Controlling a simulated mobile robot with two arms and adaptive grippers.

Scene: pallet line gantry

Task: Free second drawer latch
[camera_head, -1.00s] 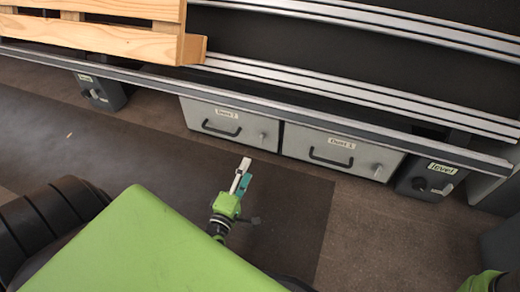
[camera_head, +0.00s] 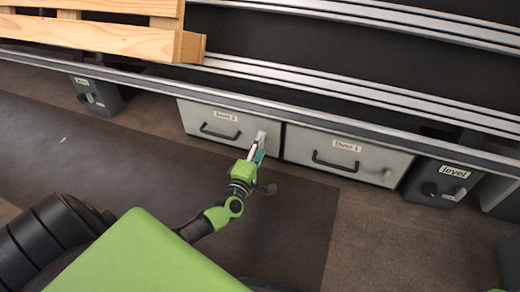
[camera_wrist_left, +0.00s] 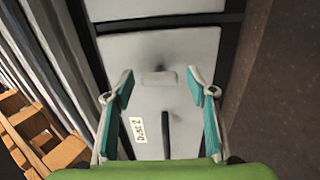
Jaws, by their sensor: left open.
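The second drawer (camera_head: 192,118), labelled "Dust 2", is a light grey front with a dark bar handle (camera_head: 221,133); it looks closed. Its small grey latch (camera_head: 262,136) sits near the right edge, partly covered by my gripper. My left gripper (camera_head: 257,152) is at the latch in the head view. In the left wrist view the drawer front (camera_wrist_left: 182,112) faces me, with the latch (camera_wrist_left: 157,78) between and just beyond the open fingertips (camera_wrist_left: 161,90). The fingers do not visibly touch it. My right gripper is not in view.
The drawer labelled "Dust 1" (camera_head: 301,143) is to the right, with its own latch (camera_head: 387,174). Dark "level" boxes (camera_head: 435,180) (camera_head: 98,96) flank the drawers. A long rail (camera_head: 330,122) runs above them, and a wooden pallet (camera_head: 90,36) is at upper left. The floor in front is clear.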

